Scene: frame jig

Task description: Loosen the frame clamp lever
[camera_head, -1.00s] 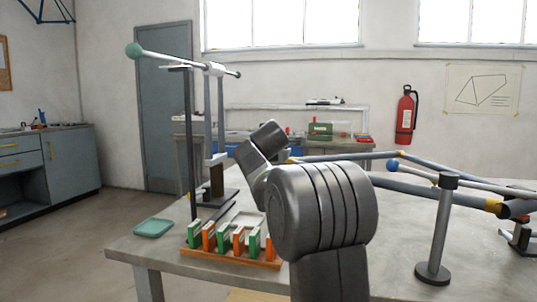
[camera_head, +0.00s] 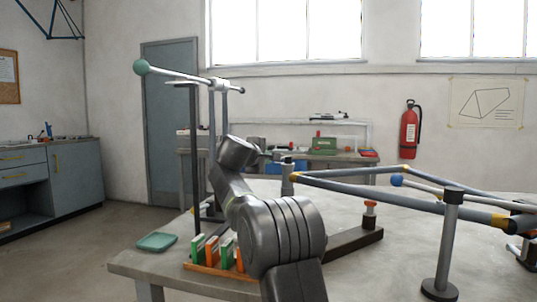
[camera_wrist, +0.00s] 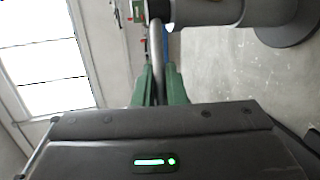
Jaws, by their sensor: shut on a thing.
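In the wrist view the two green fingers of my gripper (camera_wrist: 160,88) are closed on a thin grey rod (camera_wrist: 158,48), which I take as the frame clamp lever. The rod runs up the picture, towards a thick grey cylinder (camera_wrist: 205,12) with a wide round base. In the head view my own arm hides the fingers and the held rod. The frame of blue-grey tubes (camera_head: 370,190) with yellow joints spans the right of the table. Its left end meets a short blue-grey post (camera_head: 287,174), just right of my wrist.
A rack (camera_head: 205,268) of green and orange blocks and a green tray (camera_head: 157,242) lie in front.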

